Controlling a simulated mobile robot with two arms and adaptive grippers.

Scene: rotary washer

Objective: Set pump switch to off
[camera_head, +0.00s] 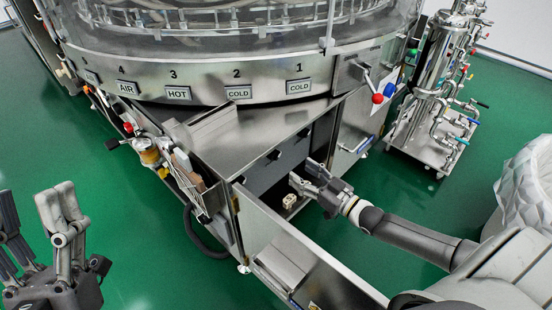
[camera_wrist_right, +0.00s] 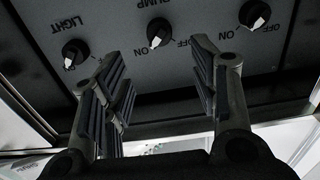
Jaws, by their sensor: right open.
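The pump switch (camera_wrist_right: 158,32) is a round black knob with a white pointer, on a dark panel under the lettering "PUMP". In the right wrist view its pointer is turned towards the "ON" mark, with "OFF" to its right. My right gripper (camera_wrist_right: 158,62) is open and empty, its fingers spread below and to either side of the knob, with no clear contact. In the head view the right gripper (camera_head: 306,181) reaches into the opened cabinet of the washer. My left gripper (camera_head: 32,208) is open and empty at the lower left, away from the machine.
A light switch (camera_wrist_right: 75,52) and a third knob (camera_wrist_right: 254,14) flank the pump switch. An open cabinet door (camera_head: 300,258) stands in front of the panel. A steel piping cart (camera_head: 430,120) stands at the right. Green floor is free at the left.

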